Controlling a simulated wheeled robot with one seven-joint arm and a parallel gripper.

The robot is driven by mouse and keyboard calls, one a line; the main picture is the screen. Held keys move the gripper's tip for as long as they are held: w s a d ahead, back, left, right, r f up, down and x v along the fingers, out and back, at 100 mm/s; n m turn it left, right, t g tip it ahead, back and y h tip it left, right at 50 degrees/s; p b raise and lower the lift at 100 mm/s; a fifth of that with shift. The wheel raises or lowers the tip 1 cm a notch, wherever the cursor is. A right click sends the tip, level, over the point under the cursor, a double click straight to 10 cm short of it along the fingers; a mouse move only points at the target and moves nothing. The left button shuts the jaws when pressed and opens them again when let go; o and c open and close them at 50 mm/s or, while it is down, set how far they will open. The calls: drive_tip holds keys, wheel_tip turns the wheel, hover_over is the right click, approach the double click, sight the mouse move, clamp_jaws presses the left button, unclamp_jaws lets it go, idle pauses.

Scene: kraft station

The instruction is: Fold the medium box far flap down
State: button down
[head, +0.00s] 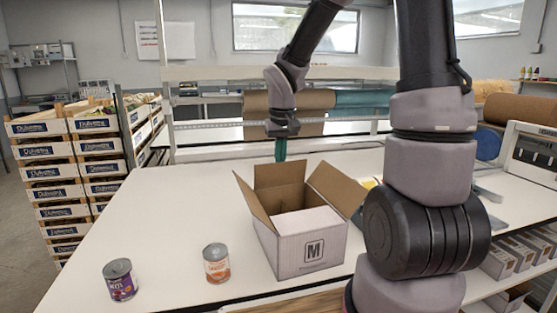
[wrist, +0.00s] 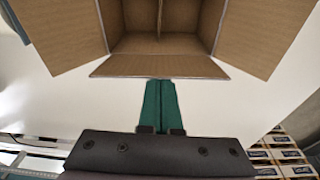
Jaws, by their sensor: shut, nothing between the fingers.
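The medium box (head: 312,249) is a white carton with an M on its near side and brown inside. It stands on the table with its top partly open. Its far flap (head: 279,173) stands up at the back; in the wrist view the far flap (wrist: 160,67) lies just ahead of my fingers. The left flap (head: 254,199) and right flap (head: 336,189) spread outward. A white near panel (head: 306,220) appears folded inward over the front of the opening. My gripper (head: 281,158) is behind the far flap, its green fingers (wrist: 160,84) shut and empty; whether they touch the flap is unclear.
A purple can (head: 119,280) and an orange-labelled can (head: 216,264) stand on the white table (head: 165,221), left of the box. Brown and teal rolls (head: 310,100) lie behind the table. Stacked crates (head: 60,185) stand at the left.

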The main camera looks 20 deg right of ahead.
drive_tip(key=shift+s+d+f, duration=0.1)
drive_tip(key=shift+s+f, duration=0.25)
drive_tip(key=shift+s, duration=0.55)
drive_tip(key=shift+s+d+f, duration=0.1)
drive_tip(key=shift+s+f, duration=0.2)
drive_tip(key=shift+s, duration=0.6)
drive_tip(key=shift+s+f, duration=0.45)
drive_tip(key=shift+f, duration=1)
